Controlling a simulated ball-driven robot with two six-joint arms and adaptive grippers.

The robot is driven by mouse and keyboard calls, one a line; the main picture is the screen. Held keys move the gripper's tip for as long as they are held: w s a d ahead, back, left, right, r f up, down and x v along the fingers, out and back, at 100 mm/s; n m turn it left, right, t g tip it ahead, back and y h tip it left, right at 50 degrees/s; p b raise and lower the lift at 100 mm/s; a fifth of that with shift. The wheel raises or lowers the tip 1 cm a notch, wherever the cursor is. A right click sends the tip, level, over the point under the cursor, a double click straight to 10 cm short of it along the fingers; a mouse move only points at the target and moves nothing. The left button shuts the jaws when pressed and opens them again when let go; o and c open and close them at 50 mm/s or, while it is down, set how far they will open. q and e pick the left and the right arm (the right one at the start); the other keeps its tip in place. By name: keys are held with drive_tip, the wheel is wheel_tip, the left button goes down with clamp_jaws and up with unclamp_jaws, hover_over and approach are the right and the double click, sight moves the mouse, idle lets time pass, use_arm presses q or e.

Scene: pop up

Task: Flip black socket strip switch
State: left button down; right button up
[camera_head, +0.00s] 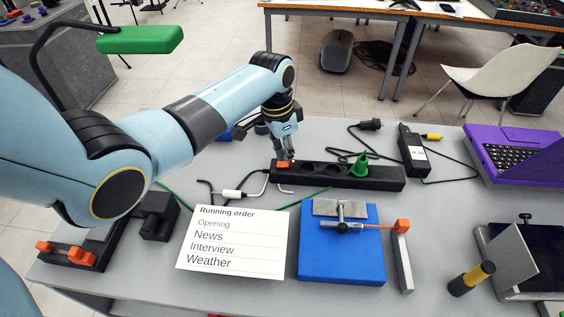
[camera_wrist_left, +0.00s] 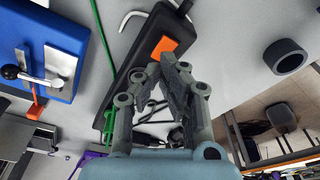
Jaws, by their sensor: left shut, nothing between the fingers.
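The black socket strip (camera_head: 335,173) lies on the grey table near its far edge. Its orange switch (camera_head: 284,163) is at the strip's left end and also shows in the left wrist view (camera_wrist_left: 164,47). A green plug (camera_head: 359,166) sits in the strip's right part. My left gripper (camera_head: 286,157) points down at the switch end from above. In the left wrist view the fingertips (camera_wrist_left: 172,62) are together and empty, right beside the orange switch. I cannot tell whether they touch it. My right gripper is not in view.
A blue block with a metal clamp (camera_head: 312,262) and a white "Running order" card (camera_head: 232,265) lie in front of the strip. A black adapter (camera_head: 413,150) and a purple keyboard case (camera_head: 515,150) are to the right. Cables run around the strip.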

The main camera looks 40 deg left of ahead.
sight(286, 164)
use_arm(q)
drive_tip(key=shift+f, duration=0.4)
drive_tip(key=shift+f+b, duration=0.7)
idle(0.4)
drive_tip(key=shift+s, duration=0.1)
wheel_tip(286, 164, up, 7)
drive_tip(key=p, duration=0.8)
drive_tip(key=shift+r, duration=0.1)
idle(0.3)
